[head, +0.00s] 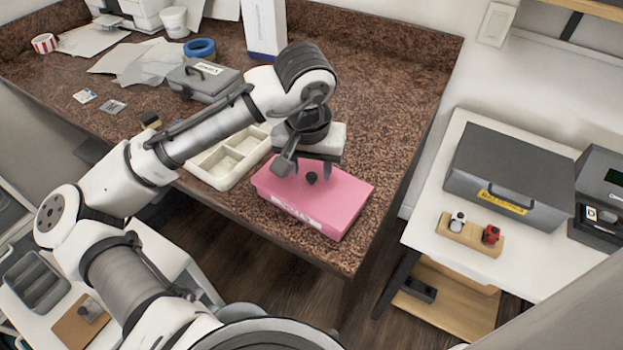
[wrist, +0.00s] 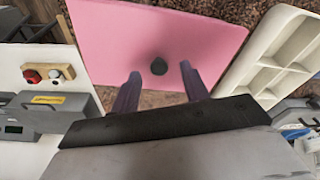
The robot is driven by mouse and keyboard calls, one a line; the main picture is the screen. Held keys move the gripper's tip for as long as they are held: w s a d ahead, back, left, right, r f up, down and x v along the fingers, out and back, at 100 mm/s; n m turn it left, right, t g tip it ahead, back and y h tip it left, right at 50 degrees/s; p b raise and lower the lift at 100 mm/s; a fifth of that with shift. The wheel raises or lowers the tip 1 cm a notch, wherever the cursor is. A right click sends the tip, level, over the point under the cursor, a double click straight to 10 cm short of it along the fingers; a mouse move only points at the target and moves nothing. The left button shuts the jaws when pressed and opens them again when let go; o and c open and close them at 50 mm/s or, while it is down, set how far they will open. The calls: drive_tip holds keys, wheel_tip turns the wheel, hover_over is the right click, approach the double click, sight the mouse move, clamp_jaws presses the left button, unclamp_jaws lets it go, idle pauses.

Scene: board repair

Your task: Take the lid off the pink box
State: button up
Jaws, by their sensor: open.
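The pink box (head: 335,205) sits near the front right corner of the brown speckled counter, with a white label on its front side. Its flat pink lid (wrist: 150,35) has a dark round knob (wrist: 159,66) in the middle, which also shows in the head view (head: 311,178). The lid appears to be on the box. My gripper (head: 310,172) is over the lid, pointing down, with its fingers apart. In the wrist view the two fingers (wrist: 162,82) stand on either side of the knob, with gaps. I cannot tell how high the fingertips are above the lid.
A cream divided tray (head: 228,158) stands close to the left of the box. A grey case (head: 203,80), blue tape roll (head: 200,48) and upright white box (head: 265,28) are farther back. The counter edge is close by. A white side table (head: 425,215) holds a grey toolbox (head: 512,180).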

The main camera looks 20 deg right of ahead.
drive_tip(key=shift+d+f, duration=0.15)
drive_tip(key=shift+f, duration=0.7)
drive_tip(key=shift+c, duration=0.5)
clamp_jaws()
drive_tip(key=shift+r, duration=0.15)
